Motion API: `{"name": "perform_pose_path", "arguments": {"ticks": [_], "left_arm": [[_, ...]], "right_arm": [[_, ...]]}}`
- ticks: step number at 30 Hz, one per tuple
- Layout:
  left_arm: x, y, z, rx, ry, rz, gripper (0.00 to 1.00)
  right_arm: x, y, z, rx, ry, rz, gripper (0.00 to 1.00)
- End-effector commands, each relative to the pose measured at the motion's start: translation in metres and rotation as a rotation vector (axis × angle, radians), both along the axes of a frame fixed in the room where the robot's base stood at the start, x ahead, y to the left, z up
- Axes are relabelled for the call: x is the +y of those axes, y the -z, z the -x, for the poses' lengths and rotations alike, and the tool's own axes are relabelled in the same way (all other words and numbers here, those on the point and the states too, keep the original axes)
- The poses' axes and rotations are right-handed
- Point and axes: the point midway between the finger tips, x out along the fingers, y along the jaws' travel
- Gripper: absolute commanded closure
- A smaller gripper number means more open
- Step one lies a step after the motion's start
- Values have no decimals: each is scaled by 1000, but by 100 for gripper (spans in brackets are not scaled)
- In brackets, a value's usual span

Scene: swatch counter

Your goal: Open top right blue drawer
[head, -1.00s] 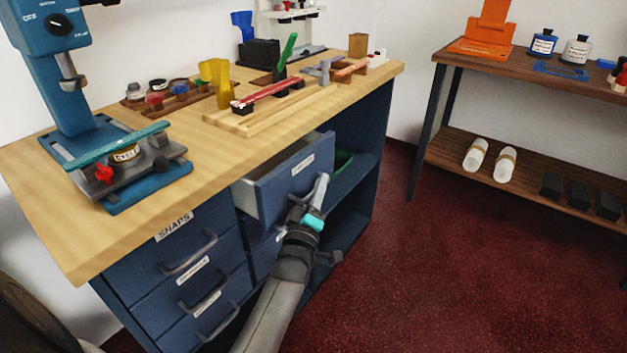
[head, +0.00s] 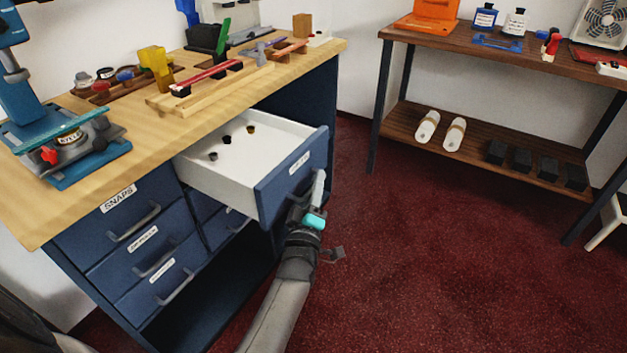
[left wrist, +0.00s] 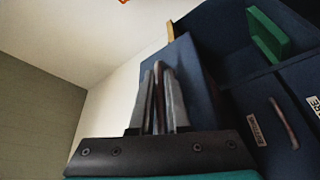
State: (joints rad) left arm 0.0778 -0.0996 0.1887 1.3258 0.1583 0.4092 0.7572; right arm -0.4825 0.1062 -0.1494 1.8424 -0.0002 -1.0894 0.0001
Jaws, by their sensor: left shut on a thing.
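The top right blue drawer (head: 291,178) is pulled well out of the bench in the head view. Its white inside shows, with several small dark and brass-coloured pieces on its floor. My left gripper (head: 312,199) is at the drawer's front and shut on its handle. In the left wrist view the two fingers (left wrist: 159,98) close around the handle bar, with the blue drawer front (left wrist: 187,65) just behind. The handle is mostly hidden by the gripper in the head view. My right gripper is not in view.
The wooden bench top (head: 120,150) holds a blue press (head: 65,150), a yellow piece (head: 156,66) and other tools. Left drawers (head: 118,212) are shut. A brown shelf unit (head: 480,165) stands at the right. Red floor (head: 400,260) between is clear.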

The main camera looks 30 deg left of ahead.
Motion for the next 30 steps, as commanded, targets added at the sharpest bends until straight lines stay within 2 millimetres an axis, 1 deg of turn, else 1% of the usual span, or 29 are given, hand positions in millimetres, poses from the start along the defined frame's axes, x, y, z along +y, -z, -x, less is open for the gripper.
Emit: {"name": "perform_pose_path", "arguments": {"ticks": [9, 10, 17, 26, 29, 30], "left_arm": [[-1, -1, 0, -5, 1, 0, 100], [-1, -1, 0, -5, 1, 0, 83], [0, -1, 0, -2, 0, 0, 58], [-1, 0, 1, -1, 1, 0, 56], [-2, 1, 7, 0, 0, 0, 56], [-3, 2, 11, 2, 0, -1, 56]], "right_arm": [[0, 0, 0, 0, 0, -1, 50], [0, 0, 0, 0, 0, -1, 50], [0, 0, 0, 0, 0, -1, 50], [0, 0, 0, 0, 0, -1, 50], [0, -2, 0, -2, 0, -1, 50], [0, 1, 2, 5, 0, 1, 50]]}}
